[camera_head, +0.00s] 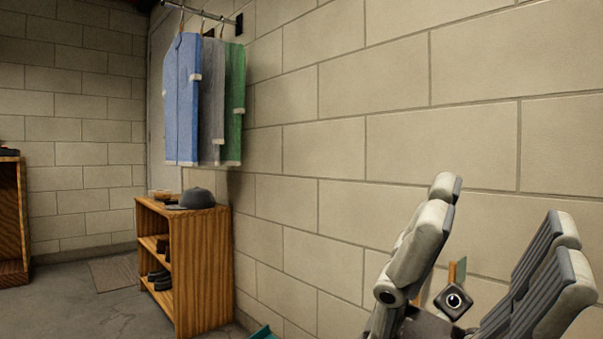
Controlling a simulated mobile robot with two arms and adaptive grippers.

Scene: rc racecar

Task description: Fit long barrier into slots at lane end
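My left gripper (503,207) is at the lower right, in front of the block wall. Its two grey padded fingers are spread wide apart, and nothing is gripped between the fingertips. A small piece with a brown edge and a green face (459,270) shows behind the gripper, low between the fingers. It is mostly hidden, and I cannot tell what it is. I cannot make out the long barrier, the slots or the lane end in this view. My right gripper is out of view.
A wooden shelf (203,270) with a dark cap (197,198) and shoes stands against the block wall. Blue, grey and green garments (182,100) hang above it. A teal edge (262,332) shows at the bottom. Floor (75,310) at left is clear around a mat (112,273).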

